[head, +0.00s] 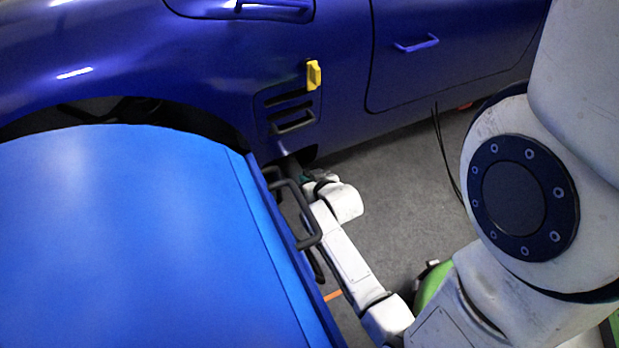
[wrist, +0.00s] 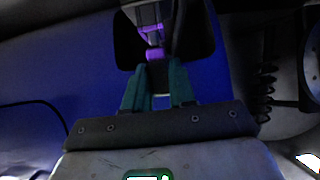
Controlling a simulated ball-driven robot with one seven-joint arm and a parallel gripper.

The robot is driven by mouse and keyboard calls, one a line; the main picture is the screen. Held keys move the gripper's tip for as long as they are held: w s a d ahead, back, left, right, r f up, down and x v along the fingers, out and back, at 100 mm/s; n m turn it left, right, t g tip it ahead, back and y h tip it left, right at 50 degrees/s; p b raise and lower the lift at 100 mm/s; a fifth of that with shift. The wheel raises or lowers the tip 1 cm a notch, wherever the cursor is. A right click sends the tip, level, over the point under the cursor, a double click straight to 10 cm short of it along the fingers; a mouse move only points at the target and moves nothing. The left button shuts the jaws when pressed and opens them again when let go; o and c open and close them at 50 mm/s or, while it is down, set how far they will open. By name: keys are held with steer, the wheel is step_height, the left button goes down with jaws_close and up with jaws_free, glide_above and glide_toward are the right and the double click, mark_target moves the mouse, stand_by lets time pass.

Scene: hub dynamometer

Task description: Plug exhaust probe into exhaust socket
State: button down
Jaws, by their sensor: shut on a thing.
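In the wrist view my gripper (wrist: 158,76) has two teal fingers closed on a dark piece that I take for the exhaust probe (wrist: 156,56), which has a purple part. It points up the picture toward a dark rounded recess (wrist: 128,40) in a blue surface. A grey and purple part (wrist: 150,14) stands inside the recess, in line with the probe. I cannot tell whether the two touch, nor whether this is the exhaust socket. In the head view my gripper (head: 301,178) is low beside the blue car (head: 220,60), mostly hidden.
A large blue rounded cover (head: 120,230) fills the lower left, with a dark handle (head: 305,205) close to my forearm. A yellow piece (head: 314,75) sits by the car's side vent. Grey floor (head: 400,190) is open right of my forearm, with thin black cables (head: 443,150).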

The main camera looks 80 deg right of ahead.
steer(key=shift+f, duration=0.45)
steer(key=c, duration=0.8)
jaws_free()
steer(key=shift+c, duration=0.2)
steer(key=p+v, duration=0.4)
steer(key=v, duration=0.7)
steer(key=shift+s, duration=0.1)
